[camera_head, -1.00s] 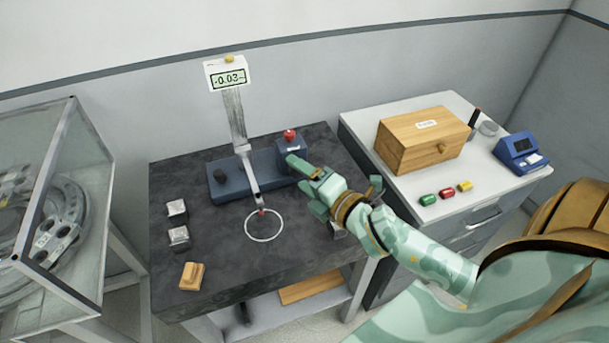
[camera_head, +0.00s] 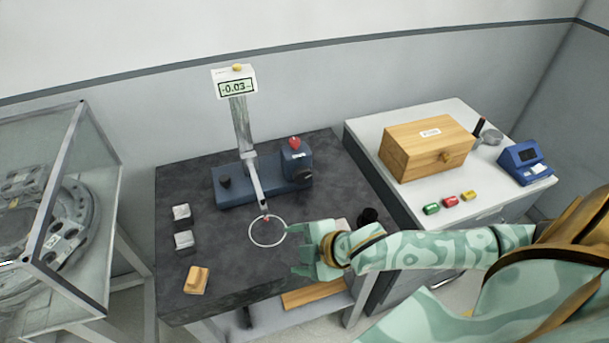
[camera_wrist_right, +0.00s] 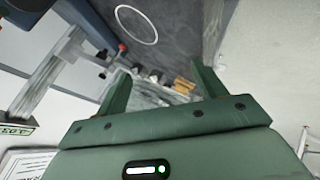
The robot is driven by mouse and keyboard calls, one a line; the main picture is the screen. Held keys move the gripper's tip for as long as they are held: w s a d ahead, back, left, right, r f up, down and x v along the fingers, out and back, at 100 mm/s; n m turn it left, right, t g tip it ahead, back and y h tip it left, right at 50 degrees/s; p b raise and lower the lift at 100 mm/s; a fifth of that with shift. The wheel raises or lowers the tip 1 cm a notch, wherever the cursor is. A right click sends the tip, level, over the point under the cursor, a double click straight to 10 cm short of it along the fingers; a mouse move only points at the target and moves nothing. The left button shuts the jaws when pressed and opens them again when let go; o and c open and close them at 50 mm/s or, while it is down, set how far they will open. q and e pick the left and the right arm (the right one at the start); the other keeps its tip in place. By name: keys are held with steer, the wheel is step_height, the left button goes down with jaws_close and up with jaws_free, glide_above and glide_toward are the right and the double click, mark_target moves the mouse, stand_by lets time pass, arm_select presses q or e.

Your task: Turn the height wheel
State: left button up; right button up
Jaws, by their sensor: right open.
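A blue gauge base (camera_head: 262,188) stands at the back of the dark stone table. A dark round wheel (camera_head: 304,178) sits on its right end, below a red knob (camera_head: 295,143). Another black knob (camera_head: 224,182) is on its left end. I cannot tell for certain which is the height wheel. A display (camera_head: 236,88) on the column reads -0.03. My right gripper (camera_head: 298,250) is open and empty, over the table's front right part, well in front of the base. In the right wrist view its two fingers (camera_wrist_right: 158,75) stand apart. My left gripper is not in view.
A white ring (camera_head: 251,237) marks the table by the probe tip. Two metal blocks (camera_head: 183,240) and a wooden piece (camera_head: 197,280) lie at the left. A wooden box (camera_head: 400,160) stands on the right cabinet. A glass case (camera_head: 110,190) stands left.

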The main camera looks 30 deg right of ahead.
steer(key=w+d+n+t+h, duration=0.2)
steer(key=d+n+h, duration=0.15)
steer(key=n, duration=0.25)
steer(key=n+t+h, duration=0.3)
steer(key=n+h, duration=0.1)
steer(key=n, duration=0.7)
glide_toward(304, 176)
steer(key=b+x, duration=0.4)
steer(key=x, duration=0.4)
steer(key=shift+w+f, duration=0.15)
steer(key=shift+w, duration=0.2)
steer(key=shift+w+d+f+b, duration=0.1)
steer(key=shift+w+d+b, duration=0.05)
steer(key=shift+w+b, duration=0.2)
steer(key=c, duration=1)
